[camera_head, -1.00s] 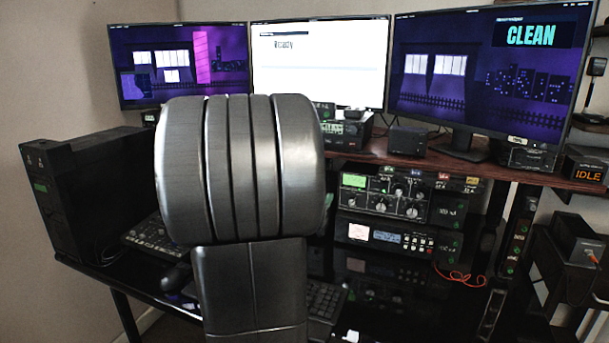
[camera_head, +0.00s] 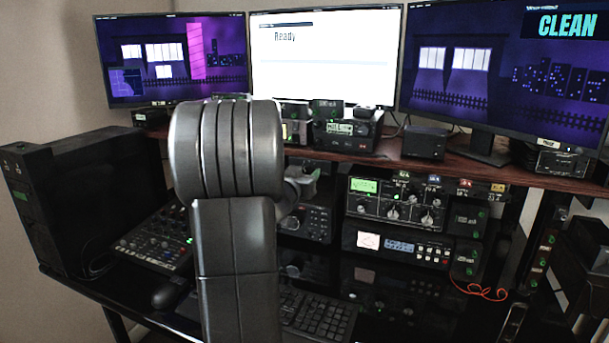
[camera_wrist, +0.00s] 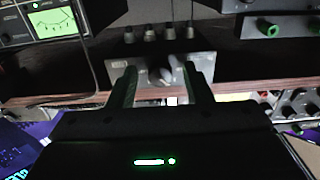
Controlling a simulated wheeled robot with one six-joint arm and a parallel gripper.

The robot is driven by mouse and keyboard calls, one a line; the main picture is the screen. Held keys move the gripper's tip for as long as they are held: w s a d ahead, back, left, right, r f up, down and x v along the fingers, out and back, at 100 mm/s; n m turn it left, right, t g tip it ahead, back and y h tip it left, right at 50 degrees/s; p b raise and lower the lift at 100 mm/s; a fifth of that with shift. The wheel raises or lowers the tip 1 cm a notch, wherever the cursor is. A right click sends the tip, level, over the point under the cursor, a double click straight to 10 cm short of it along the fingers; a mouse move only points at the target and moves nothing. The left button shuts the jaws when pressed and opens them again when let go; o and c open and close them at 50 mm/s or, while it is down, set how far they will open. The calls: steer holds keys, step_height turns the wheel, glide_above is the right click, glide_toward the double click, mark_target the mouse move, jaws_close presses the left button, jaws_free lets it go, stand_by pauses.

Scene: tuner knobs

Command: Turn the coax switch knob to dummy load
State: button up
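The coax switch (camera_wrist: 120,76) is a grey box in the wrist view, with several round connectors (camera_wrist: 150,34) along its top. Its knob (camera_wrist: 160,76) is on the front face, roughly midway between my fingers. My gripper (camera_wrist: 160,72) is open, with one finger on each side of the knob and a gap to each. I cannot tell how far the fingertips are from the face. The knob's pointing direction and the position labels are too dark and small to read. In the head view my arm hides much of the area around the gripper, and I cannot make out the switch there.
In the head view, a wooden shelf (camera_head: 470,171) holds monitors (camera_head: 325,60) and small boxes. Radio units (camera_head: 398,205) stand below it, right of my arm. A mixer (camera_head: 155,245) and keyboard (camera_head: 315,312) lie on the desk. A green-lit meter (camera_wrist: 50,22) is upper left in the wrist view.

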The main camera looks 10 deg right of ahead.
steer(key=c, duration=0.9)
steer(key=shift+m, duration=0.3)
steer(key=m+b, duration=0.1)
steer(key=m, duration=0.3)
steer(key=shift+f, duration=0.1)
steer(key=m+b, duration=0.7)
steer(key=m, duration=1.2)
steer(key=shift+m+b, duration=0.3)
